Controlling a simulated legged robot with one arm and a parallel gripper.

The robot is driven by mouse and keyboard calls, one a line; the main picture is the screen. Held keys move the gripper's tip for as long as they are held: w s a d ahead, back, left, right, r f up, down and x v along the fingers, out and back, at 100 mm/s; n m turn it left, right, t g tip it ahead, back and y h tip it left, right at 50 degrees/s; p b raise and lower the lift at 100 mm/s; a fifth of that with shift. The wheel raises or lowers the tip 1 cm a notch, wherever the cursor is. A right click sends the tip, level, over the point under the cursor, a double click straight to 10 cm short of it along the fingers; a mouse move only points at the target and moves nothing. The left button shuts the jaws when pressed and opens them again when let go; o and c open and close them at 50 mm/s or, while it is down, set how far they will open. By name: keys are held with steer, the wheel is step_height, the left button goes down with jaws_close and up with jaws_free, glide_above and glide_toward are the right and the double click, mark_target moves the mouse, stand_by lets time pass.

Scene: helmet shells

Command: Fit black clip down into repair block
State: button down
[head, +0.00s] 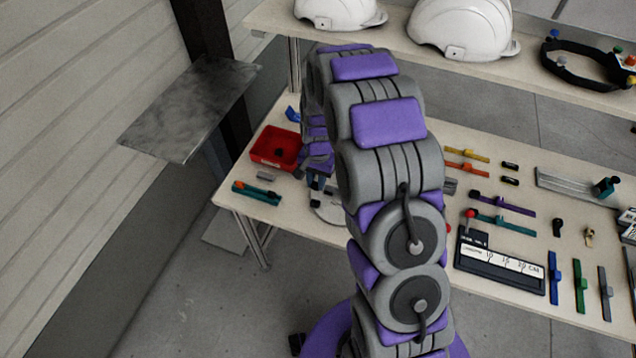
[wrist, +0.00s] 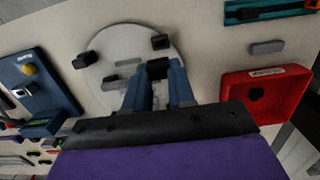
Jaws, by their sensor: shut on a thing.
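In the wrist view my gripper (wrist: 158,88) has its two blue fingers closed on a small black clip (wrist: 157,66). The clip is at the fingertips, over a round pale plate (wrist: 135,42). Several black pieces sit on the plate, one at its left (wrist: 85,60) and one just beyond the clip (wrist: 160,42). Contact between clip and block cannot be made out. In the head view my arm hides most of this area.
A red bin (head: 275,148) with a dark piece inside stands right of the plate in the wrist view. A grey bar (wrist: 267,47) and a teal tool (head: 257,193) lie near it. A blue panel with a yellow knob (wrist: 28,69) is at left. White helmets (head: 462,28) occupy the shelf.

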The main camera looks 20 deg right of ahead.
steer(key=shift+a+r, duration=0.1)
glide_above(316, 201)
steer(key=shift+w+f, duration=0.15)
steer(key=shift+f, duration=2.85)
steer(key=shift+p, duration=0.45)
steer(key=shift+f, duration=1.05)
steer(key=c, duration=0.9)
jaws_free()
steer(key=shift+o, duration=0.2)
